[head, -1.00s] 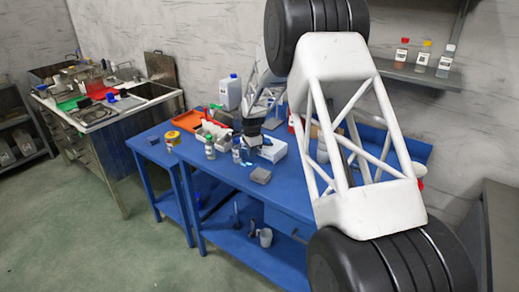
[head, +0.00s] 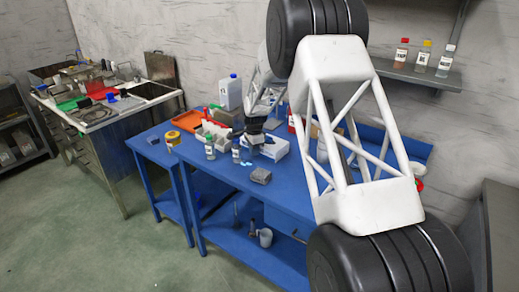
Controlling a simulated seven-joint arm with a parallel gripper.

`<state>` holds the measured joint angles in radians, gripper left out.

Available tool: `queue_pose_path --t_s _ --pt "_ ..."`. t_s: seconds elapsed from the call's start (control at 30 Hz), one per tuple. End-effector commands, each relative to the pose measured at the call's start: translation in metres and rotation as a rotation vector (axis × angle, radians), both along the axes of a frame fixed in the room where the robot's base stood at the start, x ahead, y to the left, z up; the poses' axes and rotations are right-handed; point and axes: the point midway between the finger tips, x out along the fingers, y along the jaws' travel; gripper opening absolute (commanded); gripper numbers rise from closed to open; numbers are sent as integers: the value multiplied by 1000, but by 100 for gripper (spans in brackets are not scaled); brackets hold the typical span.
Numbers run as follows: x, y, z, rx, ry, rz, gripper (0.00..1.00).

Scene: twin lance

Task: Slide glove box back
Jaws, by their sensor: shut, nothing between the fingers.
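The glove box (head: 277,146), a small white and blue box, lies on the blue workbench (head: 215,178), partly hidden by my gripper. My gripper (head: 254,146) is a dark shape at the end of my arm, pointing down at the left side of the box. Its fingers are small and look shut, with nothing seen between them. I cannot tell whether they touch the box.
A grey block (head: 261,176) lies in front of the box. Small bottles (head: 210,147) stand to the left, and a white jug (head: 230,92) stands behind. An orange tray (head: 184,121) and yellow tape roll (head: 172,137) lie further left. The bench front is mostly clear.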

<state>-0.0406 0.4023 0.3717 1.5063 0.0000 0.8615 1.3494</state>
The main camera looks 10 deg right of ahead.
Motion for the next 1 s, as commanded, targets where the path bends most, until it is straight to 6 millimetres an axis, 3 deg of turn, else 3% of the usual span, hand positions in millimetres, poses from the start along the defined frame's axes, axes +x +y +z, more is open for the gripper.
queue_pose_path --t_s 1.0 --pt "13 -12 0 0 -1 -1 0"
